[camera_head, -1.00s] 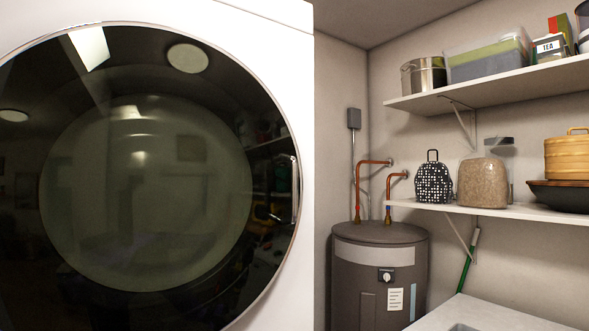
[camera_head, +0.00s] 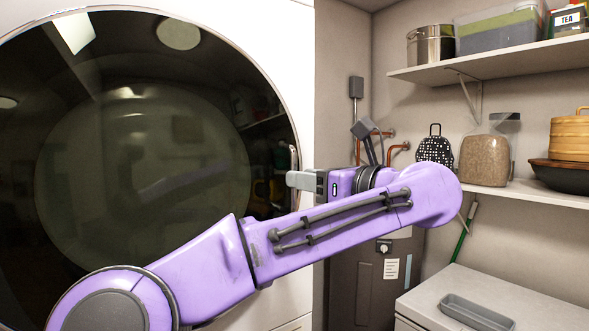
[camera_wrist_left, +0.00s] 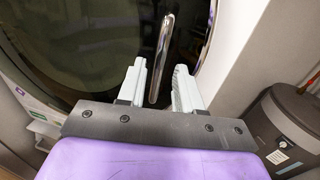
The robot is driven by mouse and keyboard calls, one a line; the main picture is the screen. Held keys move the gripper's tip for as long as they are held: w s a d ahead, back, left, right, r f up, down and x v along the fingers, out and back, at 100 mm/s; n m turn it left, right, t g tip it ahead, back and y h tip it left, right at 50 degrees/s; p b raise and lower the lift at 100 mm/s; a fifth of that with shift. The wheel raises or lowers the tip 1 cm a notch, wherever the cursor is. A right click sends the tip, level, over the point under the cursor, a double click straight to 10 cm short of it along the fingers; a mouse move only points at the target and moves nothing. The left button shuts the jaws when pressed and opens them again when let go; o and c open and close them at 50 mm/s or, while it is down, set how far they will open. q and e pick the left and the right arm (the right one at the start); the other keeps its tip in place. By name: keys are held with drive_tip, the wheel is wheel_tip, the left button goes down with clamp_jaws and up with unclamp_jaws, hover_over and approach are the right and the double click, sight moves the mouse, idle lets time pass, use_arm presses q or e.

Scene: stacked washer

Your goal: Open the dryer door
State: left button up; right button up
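The dryer door (camera_head: 130,150) is a large round dark glass door on a white machine, and it looks closed. It also fills the upper left of the left wrist view (camera_wrist_left: 80,50). Its handle (camera_head: 293,160) is a slim vertical metal bar at the right rim of the glass. In the wrist view the handle (camera_wrist_left: 161,60) runs between the two fingers. My left gripper (camera_head: 296,180) is by the handle, coming from the right. In the wrist view the left gripper (camera_wrist_left: 160,88) is open, with a gap on both sides of the bar. My right gripper is not in view.
A grey water heater (camera_head: 370,280) with copper pipes stands right of the machine. Wall shelves (camera_head: 500,57) hold a pot, bins and baskets. A white counter (camera_head: 480,285) with a grey tray (camera_head: 477,312) is at the lower right.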

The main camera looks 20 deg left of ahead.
sight(294, 201)
use_arm(q)
drive_tip(key=x, duration=0.3)
drive_tip(key=shift+s+a+r+p, duration=0.15)
drive_tip(key=shift+s+p, duration=0.1)
drive_tip(key=shift+p, duration=0.15)
drive_tip(key=shift+w+a, duration=0.2)
drive_tip(key=shift+w, duration=0.2)
drive_tip(key=shift+d, duration=0.2)
drive_tip(key=shift+s, duration=0.1)
clamp_jaws()
